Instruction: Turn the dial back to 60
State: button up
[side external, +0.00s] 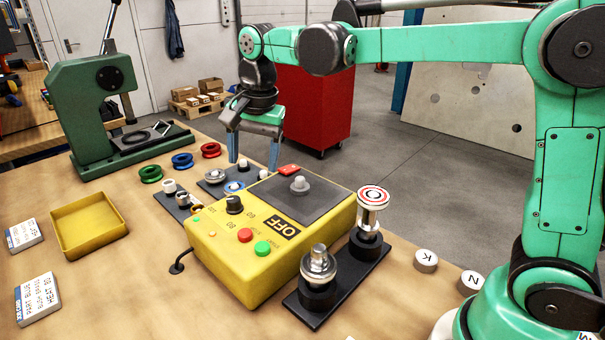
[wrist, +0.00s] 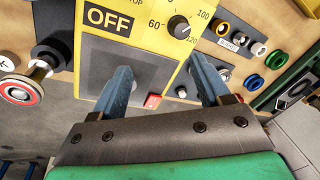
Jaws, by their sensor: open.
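A yellow control box (side external: 222,262) stands on the table with a black dial (side external: 234,204) on its top. The dial also shows in the wrist view (wrist: 179,27), with 60 printed on its left, 100 at its upper right and 120 at its lower right. A small pale mark shows on the knob, but I cannot tell which number it points to. My gripper (side external: 253,164) is open and empty, at the far side of the box and apart from the dial. In the wrist view its blue fingertips (wrist: 160,66) are spread, below the dial in the picture.
The box also carries an OFF label (side external: 278,235), a red button (side external: 245,235), a green button (side external: 262,248) and a dark plate with a knob (side external: 300,184). A black base with two posts (side external: 318,264) stands in front. A yellow tray (side external: 88,225) and a green press (side external: 92,110) stand left.

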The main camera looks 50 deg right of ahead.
aim_at(233, 199)
jog(key=w+m, duration=0.1)
jog(key=w+a+f+m+g, duration=0.1)
jog(key=w+a+f+m, duration=0.1)
jog(key=shift+w+f+m+g, duration=0.2)
jog(key=shift+w+m+g, duration=0.1)
jog(key=shift+w+m, duration=0.1)
jog(key=shift+w+a+f+m, duration=0.15)
jog(key=shift+w+f+m, duration=0.05)
jog(key=shift+f+m, duration=0.3)
jog(key=shift+f, duration=2.65)
grip_shut()
